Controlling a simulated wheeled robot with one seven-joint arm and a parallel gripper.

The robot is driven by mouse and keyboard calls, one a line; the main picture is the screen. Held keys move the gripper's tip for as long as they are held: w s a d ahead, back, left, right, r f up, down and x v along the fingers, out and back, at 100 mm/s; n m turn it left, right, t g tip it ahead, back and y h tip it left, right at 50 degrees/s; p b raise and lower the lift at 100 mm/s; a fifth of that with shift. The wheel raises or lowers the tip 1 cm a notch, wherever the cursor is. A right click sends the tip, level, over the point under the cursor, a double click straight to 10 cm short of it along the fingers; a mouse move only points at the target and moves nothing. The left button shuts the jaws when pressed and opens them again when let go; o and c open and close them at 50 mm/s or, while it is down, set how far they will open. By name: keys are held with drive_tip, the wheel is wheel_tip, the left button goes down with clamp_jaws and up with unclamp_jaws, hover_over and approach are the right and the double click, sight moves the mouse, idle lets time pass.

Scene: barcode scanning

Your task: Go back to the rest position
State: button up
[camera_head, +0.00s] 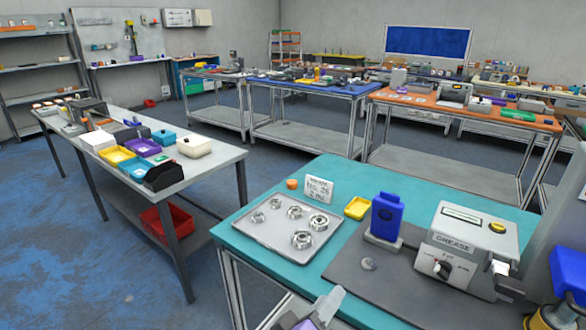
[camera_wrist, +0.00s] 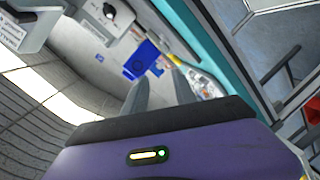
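My gripper (camera_head: 318,312) shows at the bottom edge of the head view, in front of the teal table's near edge, mostly cut off by the frame. In the wrist view, the two grey fingers of my gripper (camera_wrist: 160,80) stand apart with nothing held between them. Beyond them lie the teal table's edge, the blue upright device (camera_wrist: 141,60) and part of the metal tray (camera_wrist: 206,88). In the head view the blue device (camera_head: 387,213) stands on the grey mat of the teal table (camera_head: 400,180).
A grey table (camera_head: 215,157) with bins is at left. Blue floor (camera_head: 70,250) lies open at far left.

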drive_tip(key=s+a+f+n+t+y, duration=0.2)
drive_tip(key=s+f+n+t+y, duration=0.15)
drive_tip(key=s+f+y, duration=0.65)
drive_tip(key=s+d+r+m, duration=0.2)
drive_tip(key=s+d, duration=0.3)
drive_tip(key=s, duration=0.3)
drive_tip(key=s+d+r+m+g, duration=0.1)
drive_tip(key=s+d+r+m, duration=0.1)
drive_tip(key=s+d, duration=0.3)
drive_tip(key=s+d+r+m+h, duration=0.1)
drive_tip(key=s+d+m, duration=0.3)
drive_tip(key=s, duration=0.9)
drive_tip(key=shift+d+r+g, duration=0.35)
drive_tip(key=shift+d+r, duration=0.1)
drive_tip(key=shift+d, duration=0.5)
